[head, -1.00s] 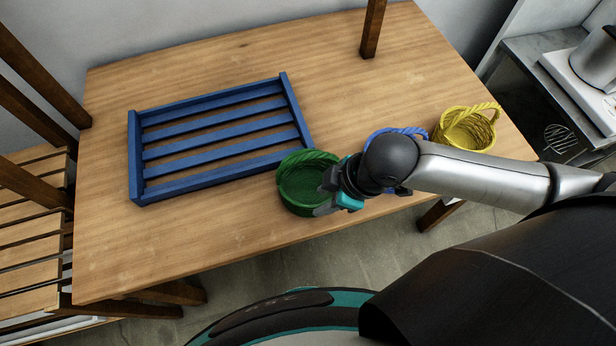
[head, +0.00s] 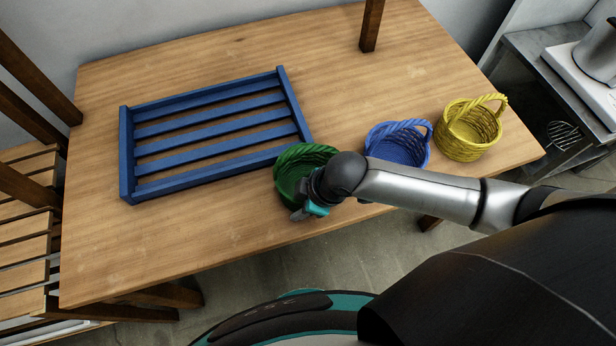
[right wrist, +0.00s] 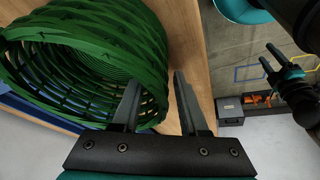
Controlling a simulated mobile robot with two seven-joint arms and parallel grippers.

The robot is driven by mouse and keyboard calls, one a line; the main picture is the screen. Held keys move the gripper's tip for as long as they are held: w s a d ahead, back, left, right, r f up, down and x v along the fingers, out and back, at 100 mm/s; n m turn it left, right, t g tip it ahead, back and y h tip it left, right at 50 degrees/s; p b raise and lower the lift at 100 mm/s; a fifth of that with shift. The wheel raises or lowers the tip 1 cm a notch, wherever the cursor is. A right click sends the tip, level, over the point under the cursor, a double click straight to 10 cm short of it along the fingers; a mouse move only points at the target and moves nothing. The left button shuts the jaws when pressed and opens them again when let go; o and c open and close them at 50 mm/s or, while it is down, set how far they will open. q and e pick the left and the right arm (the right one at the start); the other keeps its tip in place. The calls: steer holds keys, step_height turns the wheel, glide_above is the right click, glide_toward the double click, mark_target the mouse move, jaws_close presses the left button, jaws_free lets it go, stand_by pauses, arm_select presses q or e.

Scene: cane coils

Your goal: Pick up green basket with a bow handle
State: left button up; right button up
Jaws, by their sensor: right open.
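The green basket (head: 288,172) stands on the wooden table near its front edge, its bow handle arching along the far rim. My right gripper (head: 303,212) is at the basket's front right side and partly covers it. In the right wrist view the woven green basket (right wrist: 85,55) fills the upper left. There my open right gripper (right wrist: 157,78) has one finger overlapping the basket's wall and the other just right of it. I cannot tell whether either finger touches. My left gripper (right wrist: 267,58) shows small at the right of that view, fingers apart, over the floor.
A blue slatted rack (head: 215,132) lies left of the green basket, close to it. A blue basket (head: 398,150) and a yellow basket (head: 468,135) stand to the right, the blue one just behind my right arm. The table's (head: 130,245) front left area is clear.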

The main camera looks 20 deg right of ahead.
jaws_close()
stand_by(1.4)
